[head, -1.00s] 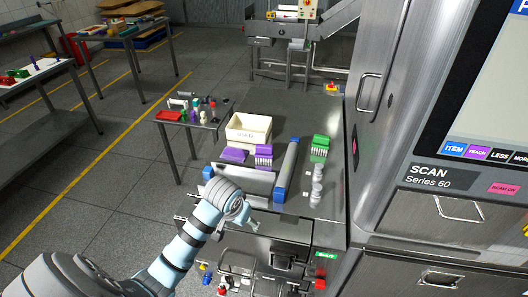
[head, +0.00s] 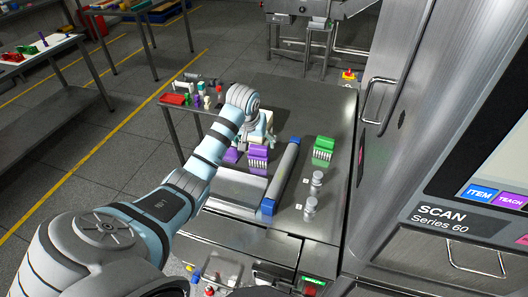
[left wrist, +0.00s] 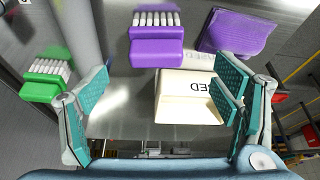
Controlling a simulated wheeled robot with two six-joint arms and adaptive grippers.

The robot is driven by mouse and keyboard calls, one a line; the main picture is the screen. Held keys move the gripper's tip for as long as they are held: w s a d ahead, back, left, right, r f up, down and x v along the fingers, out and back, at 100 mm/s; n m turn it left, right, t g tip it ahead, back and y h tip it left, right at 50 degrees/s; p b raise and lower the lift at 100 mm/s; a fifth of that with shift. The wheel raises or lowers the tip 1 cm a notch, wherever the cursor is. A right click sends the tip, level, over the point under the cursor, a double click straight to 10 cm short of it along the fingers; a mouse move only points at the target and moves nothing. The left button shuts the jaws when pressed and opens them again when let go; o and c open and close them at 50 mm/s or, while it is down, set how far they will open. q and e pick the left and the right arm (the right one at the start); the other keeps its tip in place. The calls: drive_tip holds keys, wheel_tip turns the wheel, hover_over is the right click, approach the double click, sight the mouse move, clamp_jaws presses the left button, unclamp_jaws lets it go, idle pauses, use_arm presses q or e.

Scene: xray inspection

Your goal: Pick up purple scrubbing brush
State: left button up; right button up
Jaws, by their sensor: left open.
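A purple brush (head: 258,154) with a row of white bristles lies on the steel table. In the left wrist view, the purple brush (left wrist: 157,46) is at the top middle, beyond the fingertips. A second purple piece (head: 231,155), flat and ridged, lies just left of it; in the left wrist view it (left wrist: 238,32) is at the upper right. My left gripper (head: 262,137) is open and empty, above the table just behind the brush. In the left wrist view its fingers (left wrist: 167,88) are spread wide, with the cream bin between and below them. My right gripper is not seen.
The cream bin (left wrist: 180,105) with lettering is mostly hidden behind my left gripper in the head view. A grey bar with blue ends (head: 281,175) lies right of the brush. A green brush (head: 324,147) and grey cylinders (head: 312,206) stand further right.

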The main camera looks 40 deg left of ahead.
sight(257, 149)
use_arm(q)
drive_tip(key=f, duration=0.3)
drive_tip(key=shift+s+a+f, duration=0.1)
drive_tip(key=shift+s+a, duration=0.1)
drive_tip(key=shift+a, duration=0.05)
drive_tip(key=w+f, duration=0.1)
drive_tip(key=f, duration=0.1)
drive_tip(key=w+f+b, duration=0.1)
drive_tip(key=w+f, duration=0.1)
drive_tip(key=shift+w+f, duration=0.2)
drive_tip(key=shift+f, duration=0.15)
drive_tip(key=shift+w, duration=0.1)
drive_tip(key=shift+s+a+r, duration=0.1)
drive_tip(key=shift+s+r, duration=0.2)
drive_tip(key=shift+s, duration=0.2)
drive_tip(key=c, duration=1.2)
drive_tip(key=shift+c, duration=0.2)
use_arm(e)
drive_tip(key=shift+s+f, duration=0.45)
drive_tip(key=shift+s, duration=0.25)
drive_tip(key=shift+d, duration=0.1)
